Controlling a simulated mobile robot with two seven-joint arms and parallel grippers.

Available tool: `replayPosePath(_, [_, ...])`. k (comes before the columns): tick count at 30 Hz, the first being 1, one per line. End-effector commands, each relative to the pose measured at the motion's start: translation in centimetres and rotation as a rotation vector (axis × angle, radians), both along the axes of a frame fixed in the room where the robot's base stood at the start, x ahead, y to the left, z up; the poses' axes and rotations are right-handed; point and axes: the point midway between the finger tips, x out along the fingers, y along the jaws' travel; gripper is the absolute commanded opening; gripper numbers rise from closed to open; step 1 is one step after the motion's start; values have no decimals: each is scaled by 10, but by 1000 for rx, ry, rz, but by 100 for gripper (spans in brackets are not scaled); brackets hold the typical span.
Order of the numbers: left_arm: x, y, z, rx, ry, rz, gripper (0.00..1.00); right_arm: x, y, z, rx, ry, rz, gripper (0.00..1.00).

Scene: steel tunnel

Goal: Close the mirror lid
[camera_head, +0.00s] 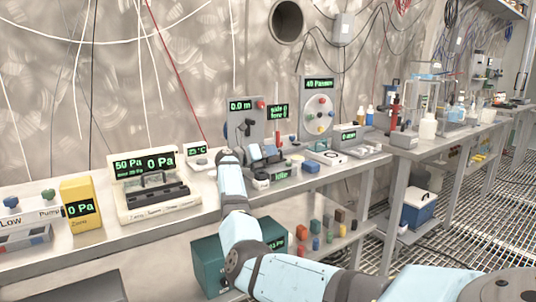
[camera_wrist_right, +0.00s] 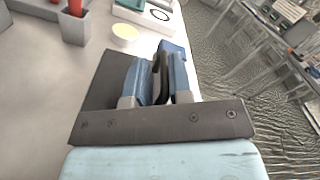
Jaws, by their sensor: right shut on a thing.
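My right arm reaches up from the bottom right of the head view. Its gripper (camera_head: 256,154) is at the bench, in front of a grey upright panel (camera_head: 243,108) reading "0.0 m" and just above a small unit with a green "Idle" screen (camera_head: 282,174). In the right wrist view the two blue fingers (camera_wrist_right: 160,75) are closed around a narrow black piece (camera_wrist_right: 160,70), like a handle. I cannot tell for sure whether this black piece belongs to the mirror lid; the gripper hides most of what is around it. My left gripper is not in view.
A white unit with a black handle (camera_head: 154,178) stands left of my arm, beside a yellow gauge (camera_head: 82,205). A round dial panel (camera_head: 318,115) stands to the right. Small coloured blocks (camera_head: 316,243) sit on the lower shelf. A red rod in a grey holder (camera_wrist_right: 66,28) stands nearby.

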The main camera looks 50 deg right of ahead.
Motion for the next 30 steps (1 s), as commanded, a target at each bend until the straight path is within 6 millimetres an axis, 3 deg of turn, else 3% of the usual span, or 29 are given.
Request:
replayPosePath(7, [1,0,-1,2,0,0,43,-2,0,0,0,2,-7,0])
replayPosePath(8, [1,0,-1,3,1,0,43,-2,0,0,0,2,-7,27])
replayPosePath(9, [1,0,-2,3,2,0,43,-2,0,0,0,2,-7,36])
replayPosePath(20, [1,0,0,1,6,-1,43,1,6,1,1,1,-3,36])
replayPosePath(30, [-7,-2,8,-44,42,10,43,13,58,2,1,1,-3,36])
